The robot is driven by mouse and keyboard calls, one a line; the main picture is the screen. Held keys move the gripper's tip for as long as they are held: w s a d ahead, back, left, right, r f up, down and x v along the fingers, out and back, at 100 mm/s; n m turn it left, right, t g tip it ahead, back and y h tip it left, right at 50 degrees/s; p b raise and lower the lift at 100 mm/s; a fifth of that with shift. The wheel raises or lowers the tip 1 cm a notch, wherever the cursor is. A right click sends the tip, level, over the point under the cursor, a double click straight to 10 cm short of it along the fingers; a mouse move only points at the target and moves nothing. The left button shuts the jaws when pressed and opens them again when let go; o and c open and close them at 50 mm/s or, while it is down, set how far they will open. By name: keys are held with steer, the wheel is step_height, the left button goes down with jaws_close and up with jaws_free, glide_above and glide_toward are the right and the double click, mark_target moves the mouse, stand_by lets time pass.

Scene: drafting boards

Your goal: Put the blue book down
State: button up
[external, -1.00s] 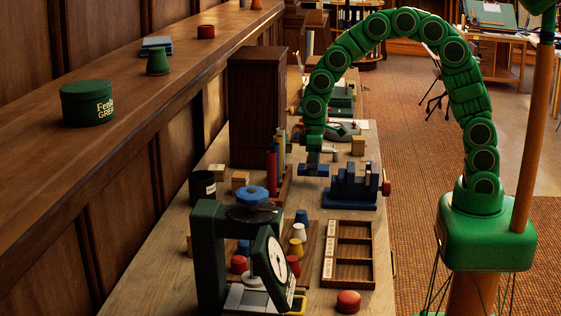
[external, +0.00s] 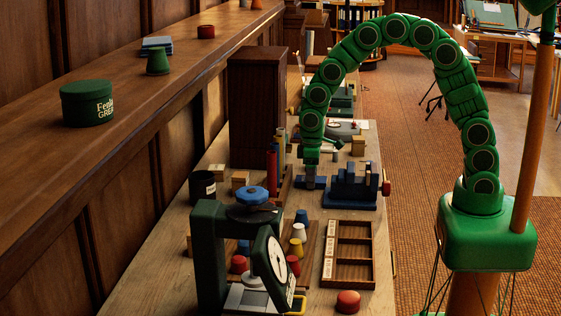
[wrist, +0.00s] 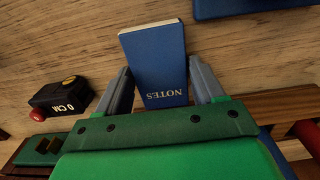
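The blue book (wrist: 162,65), marked NOTES, lies between the two grey fingers of my gripper (wrist: 160,75) in the wrist view. The fingertips meet its two side edges, so my gripper looks shut on it. In the external view my gripper (external: 311,174) points straight down, with the blue book (external: 316,183) at its tips, just left of a blue stepped block. The book is at or very close to the wooden table top; I cannot tell whether it touches.
The blue stepped block (external: 352,187) stands close on the right. A dark wooden cabinet (external: 256,108) and red cylinder (external: 272,172) are to the left. A compartment tray (external: 349,253) and green dial scale (external: 208,258) are nearer. A black tape measure (wrist: 62,97) shows in the wrist view.

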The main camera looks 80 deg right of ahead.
steer(key=shift+o, duration=1.4)
steer(key=shift+r, duration=0.1)
step_height(320, 180, up, 11)
steer(key=s+a+r, duration=0.2)
steer(key=s, duration=0.9)
steer(key=s+a+r+g, duration=0.1)
steer(key=s+a+r, duration=0.1)
steer(key=s, duration=1)
steer(key=s+a+r, duration=0.2)
steer(key=s+r, duration=0.1)
steer(key=s, duration=0.9)
steer(key=shift+a+g, duration=0.3)
steer(key=shift+a, duration=0.1)
steer(key=shift+o, duration=0.4)
steer(key=shift+s, duration=0.75)
steer(key=shift+r, duration=0.1)
